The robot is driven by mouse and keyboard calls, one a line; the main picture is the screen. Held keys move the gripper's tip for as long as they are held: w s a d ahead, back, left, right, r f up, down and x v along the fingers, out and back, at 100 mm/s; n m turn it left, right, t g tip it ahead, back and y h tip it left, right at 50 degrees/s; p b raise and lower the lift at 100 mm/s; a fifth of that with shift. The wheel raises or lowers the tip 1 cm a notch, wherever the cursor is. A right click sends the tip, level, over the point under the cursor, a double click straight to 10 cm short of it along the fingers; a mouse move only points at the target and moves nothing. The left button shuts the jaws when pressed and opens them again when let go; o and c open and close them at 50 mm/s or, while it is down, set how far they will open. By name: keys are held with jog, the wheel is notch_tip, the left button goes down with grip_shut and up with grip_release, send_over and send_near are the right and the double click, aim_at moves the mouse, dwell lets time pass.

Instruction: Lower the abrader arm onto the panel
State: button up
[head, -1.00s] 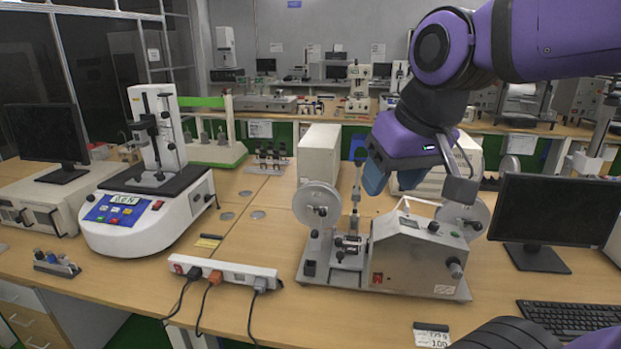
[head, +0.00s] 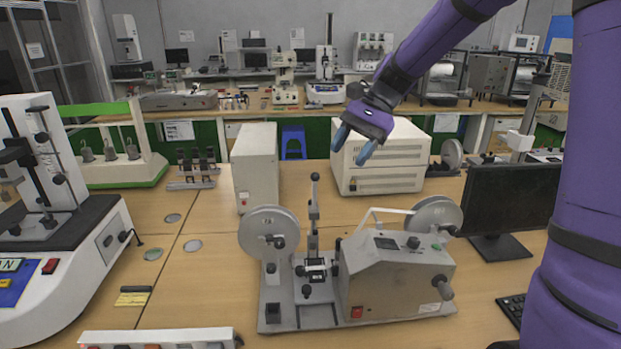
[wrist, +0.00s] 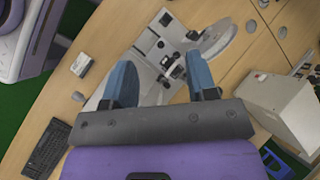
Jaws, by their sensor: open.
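The abrader (head: 395,277) stands on the wooden bench in the middle of the head view, a grey box on a flat base plate with reels at both sides. Its abrader arm (head: 314,210) stands upright with a dark knob on top. A small clamp block (head: 316,270) sits below the arm; I cannot make out the panel clearly. My gripper (head: 354,144) is open and empty, above and behind the abrader, apart from it. In the wrist view the blue fingers (wrist: 160,82) are spread, with part of the abrader (wrist: 165,50) beyond them.
A tall beige box (head: 256,167) stands behind the abrader, left of my gripper. A wider beige cabinet (head: 385,180) is behind it. A monitor (head: 512,200) stands at right, a white tester (head: 70,260) at left. A power strip (head: 160,338) lies in front.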

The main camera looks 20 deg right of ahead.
jog(key=w+d+f+m+g+y, duration=0.1)
jog(key=w+d+f+m+y, duration=0.1)
jog(key=w+f+m+y, duration=0.45)
jog(key=m+t+y, duration=0.1)
jog(key=m+y, duration=0.1)
jog(key=y, duration=0.2)
send_near(319, 176)
jog(key=a, duration=1.2)
jog(key=shift+s+a+f, duration=0.2)
jog(key=shift+s+f, duration=0.05)
grip_shut()
jog(key=shift+s, duration=0.1)
